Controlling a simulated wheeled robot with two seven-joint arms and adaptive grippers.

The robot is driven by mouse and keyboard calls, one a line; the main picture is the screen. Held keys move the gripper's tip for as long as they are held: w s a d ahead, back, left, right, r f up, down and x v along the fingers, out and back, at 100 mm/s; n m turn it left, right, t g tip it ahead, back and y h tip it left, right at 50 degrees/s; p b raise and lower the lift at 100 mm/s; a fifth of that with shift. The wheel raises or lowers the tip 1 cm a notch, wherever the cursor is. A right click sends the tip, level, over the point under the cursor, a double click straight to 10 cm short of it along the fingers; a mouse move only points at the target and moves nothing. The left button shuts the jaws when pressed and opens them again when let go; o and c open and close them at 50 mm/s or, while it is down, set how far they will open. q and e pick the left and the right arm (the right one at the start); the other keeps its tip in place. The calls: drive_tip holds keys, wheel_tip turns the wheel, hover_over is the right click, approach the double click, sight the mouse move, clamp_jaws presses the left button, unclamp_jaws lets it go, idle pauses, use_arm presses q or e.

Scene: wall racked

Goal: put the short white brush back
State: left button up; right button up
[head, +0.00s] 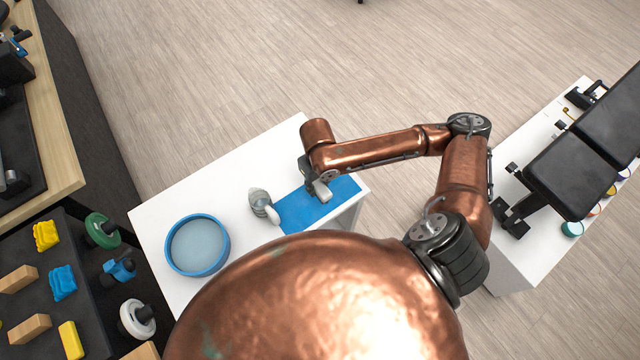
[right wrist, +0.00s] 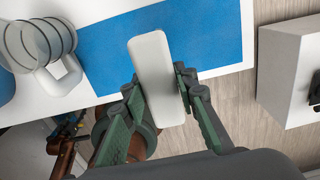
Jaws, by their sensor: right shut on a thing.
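My right gripper (head: 316,187) is shut on a short white piece with rounded ends, which I take as the white brush (head: 321,190). In the right wrist view the white brush (right wrist: 153,60) lies between the two fingers of the right gripper (right wrist: 158,92); its bristles cannot be made out. It is over the blue mat (head: 296,212), which also shows in the right wrist view (right wrist: 215,38); I cannot tell whether they touch. My left gripper is not in view.
A grey ringed thing with a white loop (head: 260,202) stands left of the mat. A round blue-rimmed tray (head: 226,246) is farther left on the white table (head: 170,212). A dark rack board (head: 42,292) with coloured blocks stands at lower left. A black bench (head: 560,175) is at right.

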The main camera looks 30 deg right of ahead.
drive_tip(key=w+d+f, duration=0.1)
drive_tip(key=f, duration=0.1)
drive_tip(key=w+d+f, duration=0.2)
drive_tip(key=w+f, duration=0.1)
drive_tip(key=shift+d+f+b, duration=0.15)
drive_tip(key=shift+f+b, duration=0.15)
drive_tip(key=shift+f, duration=0.05)
drive_tip(key=f, duration=0.3)
drive_tip(key=shift+w+d+f, duration=0.2)
drive_tip(key=shift+f, duration=0.15)
drive_tip(key=o, duration=1.2)
drive_tip(key=shift+f, duration=0.1)
wheel_tip(320, 180, up, 12)
drive_tip(key=shift+p, duration=0.4)
